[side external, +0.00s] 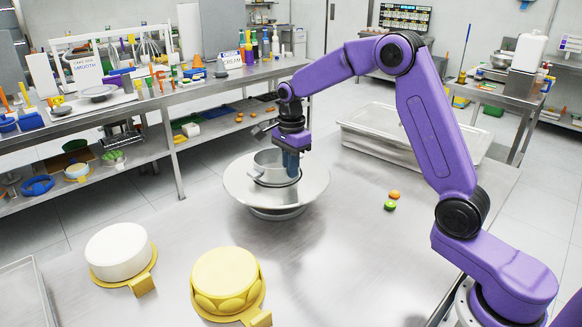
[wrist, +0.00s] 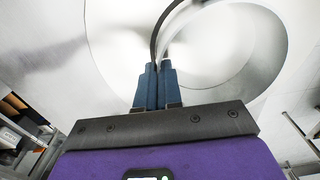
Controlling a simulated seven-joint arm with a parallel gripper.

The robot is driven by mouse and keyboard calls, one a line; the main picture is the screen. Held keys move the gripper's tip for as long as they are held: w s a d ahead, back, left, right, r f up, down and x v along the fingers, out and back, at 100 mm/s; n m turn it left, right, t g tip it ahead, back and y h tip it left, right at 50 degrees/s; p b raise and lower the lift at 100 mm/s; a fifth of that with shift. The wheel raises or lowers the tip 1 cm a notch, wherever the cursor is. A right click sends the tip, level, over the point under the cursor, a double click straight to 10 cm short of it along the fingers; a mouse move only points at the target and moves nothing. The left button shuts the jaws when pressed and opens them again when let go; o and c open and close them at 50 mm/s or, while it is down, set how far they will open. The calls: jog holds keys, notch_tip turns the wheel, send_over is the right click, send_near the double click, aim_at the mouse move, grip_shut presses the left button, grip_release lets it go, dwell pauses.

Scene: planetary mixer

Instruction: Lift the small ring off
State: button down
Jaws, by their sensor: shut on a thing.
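The small ring (side external: 265,162) is a grey metal band standing on a round metal turntable (side external: 236,185). My gripper (side external: 290,168) points down at the ring's right side, with its blue fingers at the wall. In the wrist view the ring (wrist: 246,88) shows as a curved metal wall, and my gripper (wrist: 158,66) is shut on its edge, one finger each side. I cannot tell whether the ring's bottom touches the turntable, and the fingers hide part of its right side.
A white cake (side external: 118,250) and a yellow cake (side external: 225,278) on gold boards stand at the front left. An orange and a green macaron (side external: 390,206) lie to the right. A metal tray (side external: 400,140) lies behind. The steel table is clear around the turntable.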

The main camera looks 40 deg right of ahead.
jog(key=shift+r, duration=0.15)
jog(key=shift+r, duration=1)
jog(key=shift+r, duration=0.3)
jog(key=shift+r, duration=1.9)
